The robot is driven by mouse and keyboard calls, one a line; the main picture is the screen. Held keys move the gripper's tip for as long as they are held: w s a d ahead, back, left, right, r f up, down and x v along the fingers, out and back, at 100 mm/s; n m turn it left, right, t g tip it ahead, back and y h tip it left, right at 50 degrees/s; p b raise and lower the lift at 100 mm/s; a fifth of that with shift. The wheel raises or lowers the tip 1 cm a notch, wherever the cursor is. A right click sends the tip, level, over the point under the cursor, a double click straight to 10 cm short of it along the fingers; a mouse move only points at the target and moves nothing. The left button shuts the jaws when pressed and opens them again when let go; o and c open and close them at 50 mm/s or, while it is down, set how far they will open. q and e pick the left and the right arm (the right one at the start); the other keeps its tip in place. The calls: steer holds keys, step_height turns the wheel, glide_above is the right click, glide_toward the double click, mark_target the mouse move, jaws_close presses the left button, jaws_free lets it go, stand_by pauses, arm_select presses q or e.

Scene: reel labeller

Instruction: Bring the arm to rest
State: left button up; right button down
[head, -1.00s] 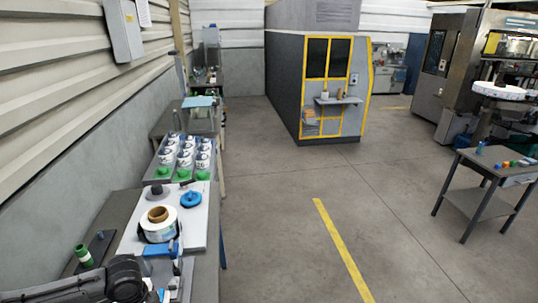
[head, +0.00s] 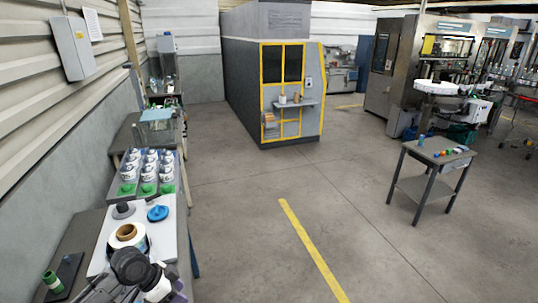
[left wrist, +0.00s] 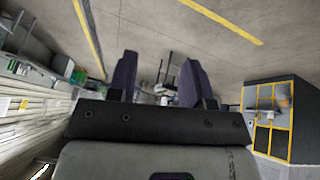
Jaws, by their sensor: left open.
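My left gripper (left wrist: 158,78) shows in the left wrist view with its two dark purple fingers apart and nothing between them. In the head view my left arm comes in at the bottom left, in front of the reel labeller bench, and its gripper end is partly cut off by the lower edge. A label reel (head: 127,236) with a brown core lies on the white plate (head: 168,240), partly hidden behind my arm. My right gripper is in neither view.
Several white containers (head: 152,165) with green parts stand beyond the plate. A blue knob (head: 158,213) sits on the plate. A side table (head: 418,153) with small coloured items stands at the right. A yellow-framed booth (head: 290,90) stands behind. The floor between is clear.

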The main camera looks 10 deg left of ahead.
arm_select(q)
steer(key=w+d+r+n+t+h+p, duration=0.1)
steer(key=w+d+r+n+h+p, duration=0.2)
steer(key=w+d+r+h+p, duration=0.55)
steer(key=s+a+f+n+y+b, duration=0.1)
steer(key=a+f+n+y, duration=0.25)
steer(key=a+y, duration=0.5)
steer(key=a+f+n+y+b, duration=0.25)
steer(key=a+f+y, duration=0.25)
steer(key=a+y, duration=0.3)
steer(key=s+d+f+m+h, duration=0.1)
steer(key=s+d+f, duration=0.3)
steer(key=s+d, duration=0.3)
steer(key=s+d+f+m, duration=0.1)
steer(key=s+d+f, duration=0.4)
steer(key=s, duration=0.5)
steer(key=s+d+r, duration=0.1)
steer(key=s+d, duration=0.2)
steer(key=s, duration=0.4)
steer(key=s+d+r+h, duration=0.1)
steer(key=s+d+r, duration=0.1)
steer(key=s, duration=0.5)
steer(key=s+d+r+h, duration=0.1)
steer(key=s+d+r, duration=0.1)
steer(key=s+d, duration=0.2)
steer(key=s, duration=0.3)
steer(key=shift+s+d+p, duration=0.15)
steer(key=shift+s+p, duration=0.1)
steer(key=shift+p, duration=0.15)
